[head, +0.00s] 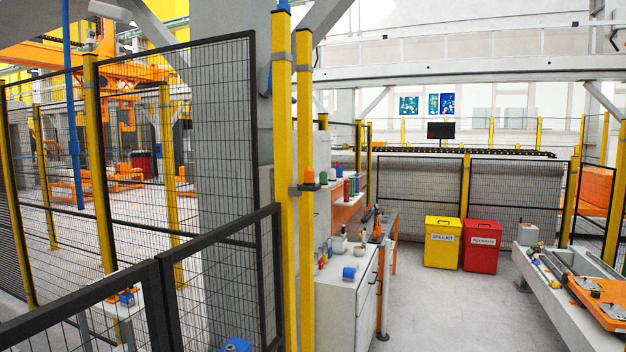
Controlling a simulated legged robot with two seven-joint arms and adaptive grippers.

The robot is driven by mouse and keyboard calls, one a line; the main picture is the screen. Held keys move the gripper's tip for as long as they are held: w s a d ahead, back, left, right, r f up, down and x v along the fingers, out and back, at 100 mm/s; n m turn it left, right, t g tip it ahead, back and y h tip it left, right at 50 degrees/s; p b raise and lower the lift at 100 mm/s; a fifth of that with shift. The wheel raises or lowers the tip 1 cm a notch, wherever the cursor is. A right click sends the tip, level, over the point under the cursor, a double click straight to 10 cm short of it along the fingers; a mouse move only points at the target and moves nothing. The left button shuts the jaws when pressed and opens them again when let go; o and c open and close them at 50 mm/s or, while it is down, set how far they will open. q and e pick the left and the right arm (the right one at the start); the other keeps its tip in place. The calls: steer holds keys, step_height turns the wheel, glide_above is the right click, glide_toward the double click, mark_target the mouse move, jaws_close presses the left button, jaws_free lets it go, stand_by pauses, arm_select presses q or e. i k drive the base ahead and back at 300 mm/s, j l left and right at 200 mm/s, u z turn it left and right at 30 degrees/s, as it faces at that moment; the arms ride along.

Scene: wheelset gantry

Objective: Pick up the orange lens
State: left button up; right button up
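A small orange dome that looks like the orange lens (309,175) sits on a grey bracket on the front of a yellow post, near the middle of the head view. It appears upright and nothing covers it from this side. Neither of my grippers shows in the head view, and no arm of mine is seen near the orange lens.
Black mesh fence panels (225,165) and yellow posts (281,180) stand at the left and middle. A white cabinet (345,305) with small items is right of the posts. Yellow (442,243) and red (481,246) bins stand behind. Grey floor (440,310) is clear before them.

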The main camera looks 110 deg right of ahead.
mark_target(308, 171)
steer(key=k+z, duration=0.15)
steer(key=z, duration=1.45)
steer(key=i+z, duration=0.1)
steer(key=z, duration=0.3)
steer(key=i+z, duration=0.1)
steer(key=z, duration=0.35)
steer(key=i+z, duration=0.15)
steer(key=z, duration=0.25)
steer(key=i+z, duration=0.1)
steer(key=z, duration=0.35)
steer(key=j+z, duration=0.1)
steer(key=z, duration=0.3)
steer(key=i+j, duration=0.05)
